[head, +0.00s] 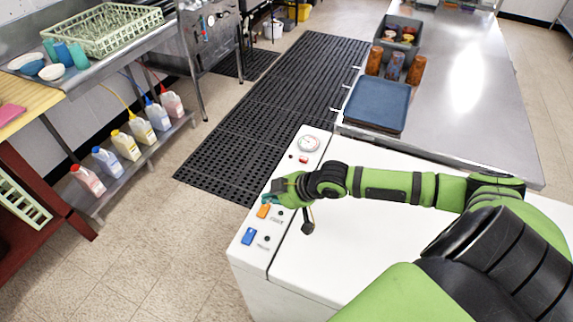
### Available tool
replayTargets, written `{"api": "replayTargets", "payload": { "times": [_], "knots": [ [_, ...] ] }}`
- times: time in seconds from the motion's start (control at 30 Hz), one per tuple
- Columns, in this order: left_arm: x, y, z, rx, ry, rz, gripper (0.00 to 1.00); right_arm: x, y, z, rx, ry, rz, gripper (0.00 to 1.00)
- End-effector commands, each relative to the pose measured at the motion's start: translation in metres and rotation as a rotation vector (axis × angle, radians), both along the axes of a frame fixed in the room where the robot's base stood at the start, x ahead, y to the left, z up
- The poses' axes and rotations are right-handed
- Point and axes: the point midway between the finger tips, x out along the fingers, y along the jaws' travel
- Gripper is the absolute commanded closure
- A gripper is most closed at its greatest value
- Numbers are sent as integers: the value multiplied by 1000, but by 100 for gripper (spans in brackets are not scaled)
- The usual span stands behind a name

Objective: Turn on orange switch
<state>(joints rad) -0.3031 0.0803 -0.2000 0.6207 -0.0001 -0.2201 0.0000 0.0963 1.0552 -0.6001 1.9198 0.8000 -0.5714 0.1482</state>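The orange switch (263,211) sits on the control strip along the left edge of a white machine (350,238). My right gripper (269,198) hangs over that strip, with its fingertips just above the orange switch in the picture. I cannot tell whether the fingertips touch the switch, or whether the fingers are open or shut. A blue switch (249,236) lies nearer on the same strip, with a dark round knob or light beside each switch. My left gripper is not in view.
A small red switch (303,159) and a round gauge (308,143) sit at the strip's far end. A steel counter (455,90) holds blue trays (377,103). Several jugs stand on a low shelf at left. The tiled floor left of the machine is clear.

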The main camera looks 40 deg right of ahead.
Motion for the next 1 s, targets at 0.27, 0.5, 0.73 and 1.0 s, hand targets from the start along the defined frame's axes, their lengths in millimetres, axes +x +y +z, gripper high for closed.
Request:
{"api": "replayTargets", "payload": {
  "times": [0.27,0.5,0.73,1.0],
  "knots": [
    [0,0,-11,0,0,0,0,-37,-14,33,-5,3,6,100],
    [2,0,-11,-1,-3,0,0,-48,-19,48,1,0,1,100],
    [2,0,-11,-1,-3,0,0,-50,-19,50,2,0,2,100],
    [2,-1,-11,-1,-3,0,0,-50,-19,50,2,0,1,100]
  ]
}}
